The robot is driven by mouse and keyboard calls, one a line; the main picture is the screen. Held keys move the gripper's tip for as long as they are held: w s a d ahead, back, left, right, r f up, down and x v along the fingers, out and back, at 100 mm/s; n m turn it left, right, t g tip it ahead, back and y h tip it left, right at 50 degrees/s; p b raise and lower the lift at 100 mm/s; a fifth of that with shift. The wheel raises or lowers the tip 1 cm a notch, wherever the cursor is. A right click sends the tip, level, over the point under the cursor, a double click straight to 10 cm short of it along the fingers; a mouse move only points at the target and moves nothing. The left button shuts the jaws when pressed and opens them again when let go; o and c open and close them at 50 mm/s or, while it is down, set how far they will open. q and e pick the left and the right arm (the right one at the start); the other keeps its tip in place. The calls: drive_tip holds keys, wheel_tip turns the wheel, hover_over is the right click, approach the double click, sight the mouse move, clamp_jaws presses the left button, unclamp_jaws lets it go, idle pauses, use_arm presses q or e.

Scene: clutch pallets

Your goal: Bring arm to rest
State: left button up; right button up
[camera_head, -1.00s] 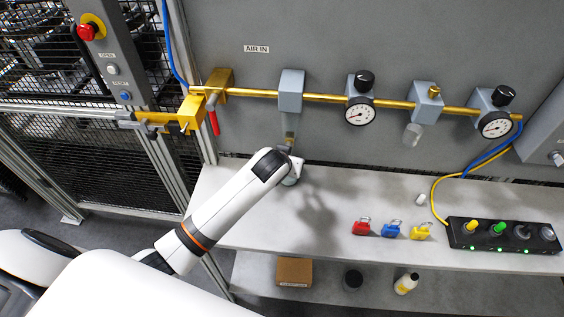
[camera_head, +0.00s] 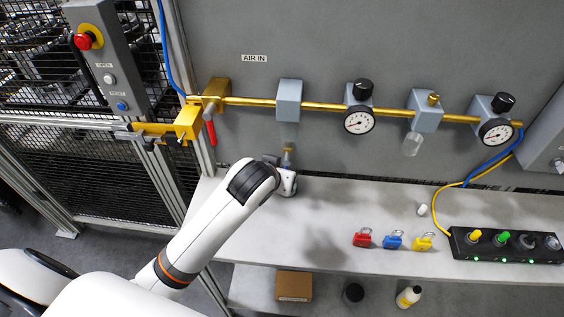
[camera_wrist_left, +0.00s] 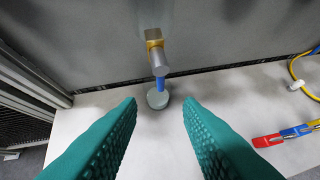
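My left arm (camera_head: 205,228) reaches from the lower left over the grey bench (camera_head: 330,200). Its wrist end is near the back panel, below the first grey block (camera_head: 289,100) on the brass pipe. The fingers are hidden in the head view. In the left wrist view my left gripper (camera_wrist_left: 160,103) shows two teal fingers, wide apart, with nothing clasped between them. Beyond the fingertips stands a small grey cylinder (camera_wrist_left: 158,62) with a brass top, a blue lower part and a round grey-green foot (camera_wrist_left: 157,98). My right gripper is not in view.
Red (camera_head: 362,237), blue (camera_head: 393,240) and yellow (camera_head: 422,242) padlocks lie on the bench, left of a black box with knobs (camera_head: 505,246). A red-handled yellow valve (camera_head: 211,98) sits left on the pipe. A lower shelf holds a cardboard box (camera_head: 294,286) and bottles.

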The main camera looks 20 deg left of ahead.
use_arm(q)
drive_tip(key=s+f+m+g, duration=0.1)
drive_tip(key=s+f+g, duration=0.15)
drive_tip(key=s, duration=0.55)
drive_tip(key=s+f+m+g+h, duration=0.1)
drive_tip(key=s+f, duration=0.3)
drive_tip(key=s, duration=0.4)
drive_tip(key=s+f+m+g, duration=0.15)
drive_tip(key=s+f, duration=0.25)
drive_tip(key=s, duration=0.4)
wheel_tip(320, 180, down, 34)
drive_tip(key=s+g+b, duration=0.1)
drive_tip(key=g+b, duration=0.1)
drive_tip(key=b, duration=0.5)
drive_tip(key=s+a+f+b, duration=0.1)
drive_tip(key=s+f+b, duration=0.1)
drive_tip(key=s+f, duration=0.6)
drive_tip(key=s+a+f+g+b, duration=0.1)
drive_tip(key=s+a+f+b, duration=0.1)
drive_tip(key=s+f, duration=0.6)
wheel_tip(320, 180, down, 4)
drive_tip(key=shift+a+f+b, duration=0.1)
drive_tip(key=shift+a+b, duration=0.2)
drive_tip(key=shift+b, duration=0.35)
drive_tip(key=shift+s, duration=0.1)
